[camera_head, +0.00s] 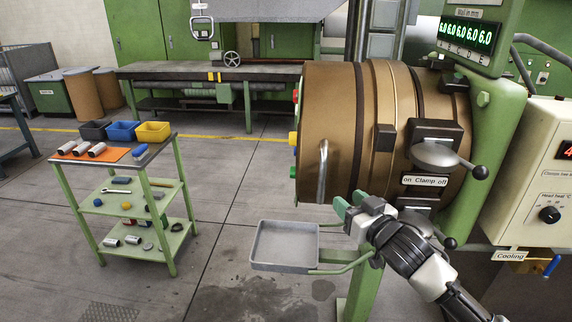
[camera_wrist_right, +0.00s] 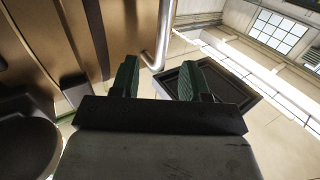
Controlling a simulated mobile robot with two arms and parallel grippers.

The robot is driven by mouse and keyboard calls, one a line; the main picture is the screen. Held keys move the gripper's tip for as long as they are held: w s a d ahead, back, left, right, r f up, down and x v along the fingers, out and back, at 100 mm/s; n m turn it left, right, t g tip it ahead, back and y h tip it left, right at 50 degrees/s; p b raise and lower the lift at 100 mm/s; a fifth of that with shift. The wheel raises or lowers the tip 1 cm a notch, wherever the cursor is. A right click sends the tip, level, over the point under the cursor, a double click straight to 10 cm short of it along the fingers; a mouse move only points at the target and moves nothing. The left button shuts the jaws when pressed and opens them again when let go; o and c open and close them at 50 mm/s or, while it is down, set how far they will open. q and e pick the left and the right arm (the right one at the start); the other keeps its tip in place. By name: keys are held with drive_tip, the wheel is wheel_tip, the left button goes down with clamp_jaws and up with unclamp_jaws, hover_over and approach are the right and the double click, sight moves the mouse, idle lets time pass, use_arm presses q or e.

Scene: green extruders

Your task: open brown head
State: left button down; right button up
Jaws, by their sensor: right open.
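The brown head (camera_head: 333,125) is a large bronze drum on the green extruder, right of centre in the head view. A vertical metal bar handle (camera_head: 322,172) is on its side, and the handle also shows in the right wrist view (camera_wrist_right: 163,35). My right gripper (camera_head: 350,208) is open and empty, just below and to the right of the handle, apart from it. In the right wrist view the green fingers of my right gripper (camera_wrist_right: 157,80) are spread, with the handle beyond them. My left gripper is not in view.
A grey tray (camera_head: 285,245) hangs below the head. A green trolley (camera_head: 130,190) stands left, with free floor between.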

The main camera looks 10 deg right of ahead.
sight(325, 177)
drive_tip(key=p+x, duration=0.1)
drive_tip(key=x, duration=0.2)
drive_tip(key=r+p+x, duration=0.1)
drive_tip(key=x, duration=0.2)
drive_tip(key=p+x, duration=0.1)
drive_tip(key=x, duration=0.3)
drive_tip(key=shift+s+a+r, duration=0.15)
drive_tip(key=shift+a+r, duration=0.1)
drive_tip(key=shift+r, duration=0.1)
drive_tip(key=shift+w+f, duration=0.1)
drive_tip(key=shift+w, duration=0.3)
drive_tip(key=shift+a, duration=0.1)
clamp_jaws()
